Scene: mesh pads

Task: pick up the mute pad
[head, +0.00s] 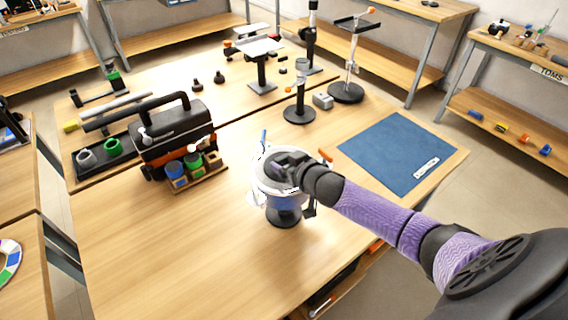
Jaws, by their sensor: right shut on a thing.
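A small round drum (284,209) with a pale rim and a blue-white side stands on a dark base at the middle of the table. My right gripper (282,163) is over its top, fingers pointing down-left, and is shut on what looks like the mute pad (262,181), a pale grey disc at the drum's top. The gripper hides much of the disc, and I cannot tell if it is clear of the rim. My left gripper is not in view.
A blue mat (388,148) with a white label lies at the right. Several stands (299,108) rise behind the drum. The table's front left is clear.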

